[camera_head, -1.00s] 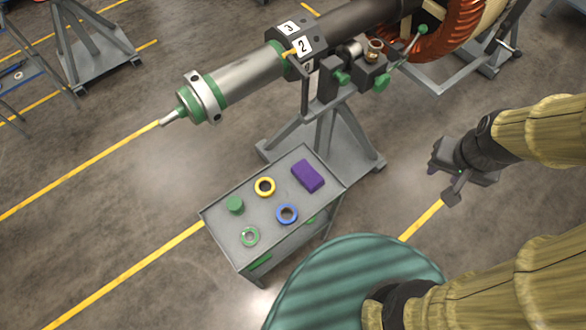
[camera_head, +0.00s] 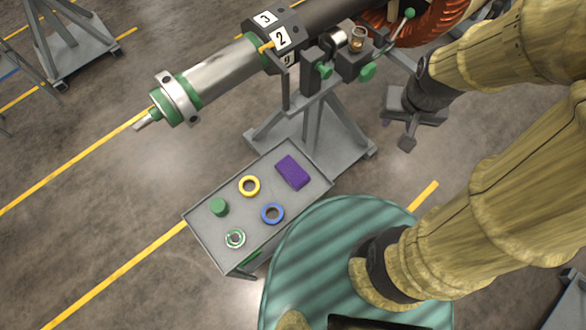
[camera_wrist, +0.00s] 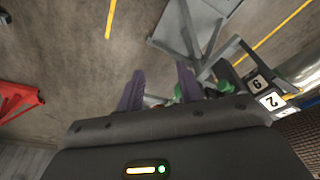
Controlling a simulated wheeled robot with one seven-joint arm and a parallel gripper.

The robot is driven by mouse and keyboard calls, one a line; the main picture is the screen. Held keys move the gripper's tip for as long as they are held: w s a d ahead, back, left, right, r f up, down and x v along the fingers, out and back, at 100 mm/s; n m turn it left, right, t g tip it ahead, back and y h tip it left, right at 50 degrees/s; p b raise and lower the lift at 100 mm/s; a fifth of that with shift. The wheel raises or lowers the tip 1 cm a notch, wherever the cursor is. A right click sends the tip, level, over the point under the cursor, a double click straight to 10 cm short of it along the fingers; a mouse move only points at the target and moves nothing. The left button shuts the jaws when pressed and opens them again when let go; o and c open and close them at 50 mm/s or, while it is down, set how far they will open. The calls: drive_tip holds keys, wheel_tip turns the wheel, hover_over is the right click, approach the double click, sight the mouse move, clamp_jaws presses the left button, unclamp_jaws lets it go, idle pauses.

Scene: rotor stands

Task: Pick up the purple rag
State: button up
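The purple rag (camera_head: 293,171) lies folded as a flat block on the grey cart top (camera_head: 215,236), near its right end. My gripper (camera_head: 398,132) is in the air to the right of the cart, well apart from the rag. In the wrist view my gripper's two purple fingers (camera_wrist: 160,92) stand apart with nothing seen between them, so it is open. The rag does not show in the wrist view.
On the cart are a yellow ring (camera_head: 249,186), a blue ring (camera_head: 272,213), a green cylinder (camera_head: 219,207) and a green-white ring (camera_head: 235,239). Behind stands the rotor (camera_head: 215,72) on its grey stand (camera_head: 322,125). Open floor lies left of the cart.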

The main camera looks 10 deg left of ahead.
drive_tip(key=o, duration=0.3)
drive_tip(key=shift+s, duration=0.2)
drive_tip(key=o, duration=0.7)
drive_tip(key=shift+w+a+f+n+b, duration=0.15)
drive_tip(key=shift+a+f+n+b, duration=0.1)
drive_tip(key=shift+a+f+b, duration=0.3)
drive_tip(key=shift+w+a+f+n+b, duration=0.15)
drive_tip(key=shift+a+f+n+b, duration=0.1)
drive_tip(key=shift+a+f+b, duration=0.25)
drive_tip(key=n+g+b, duration=0.3)
drive_tip(key=n+b, duration=0.6)
drive_tip(key=b, duration=0.6)
hover_over(292, 169)
wheel_tip(292, 169, down, 18)
drive_tip(key=r, duration=0.1)
drive_tip(key=shift+f+p, duration=0.25)
drive_tip(key=shift+p, duration=0.05)
wheel_tip(292, 169, down, 12)
drive_tip(key=shift+f+b, duration=0.15)
drive_tip(key=shift+b, duration=0.45)
